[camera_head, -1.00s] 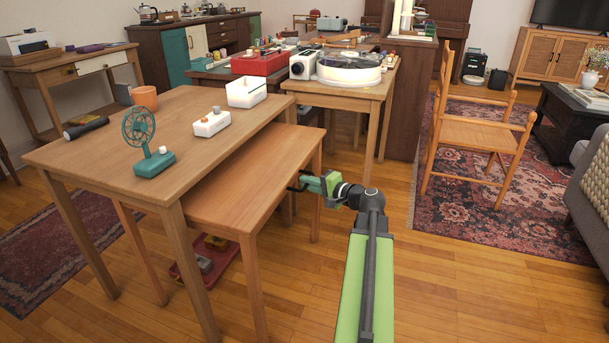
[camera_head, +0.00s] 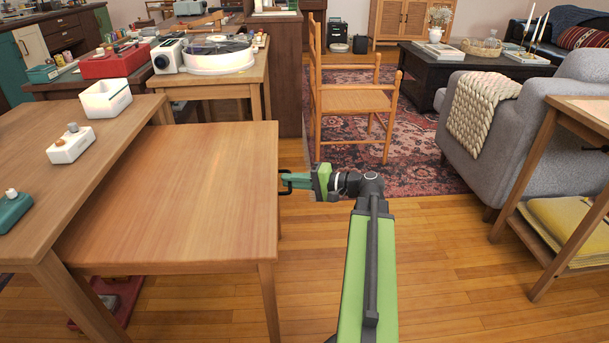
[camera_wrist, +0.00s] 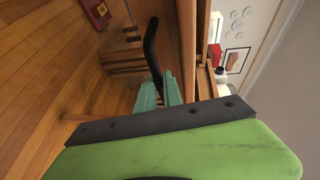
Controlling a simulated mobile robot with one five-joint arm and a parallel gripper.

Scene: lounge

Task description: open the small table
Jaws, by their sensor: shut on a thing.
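The small table (camera_head: 185,190) is a low wooden table that slides out from under the larger wooden table (camera_head: 95,155). A wide part of its bare top shows, and its left part is hidden under the larger one. A dark handle (camera_wrist: 152,48) is on its right edge. My gripper (camera_head: 288,181) is at that edge, shut on the handle. In the wrist view my green gripper fingers (camera_wrist: 160,92) close around the lower end of the dark curved handle, beside the table's edge (camera_wrist: 187,50).
A white open box (camera_head: 106,98) and a white device (camera_head: 71,145) stand on the larger table. A wooden chair (camera_head: 350,99) stands behind my gripper. A grey sofa (camera_head: 500,145) and a side table (camera_head: 530,225) are at the right. Floor between is clear.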

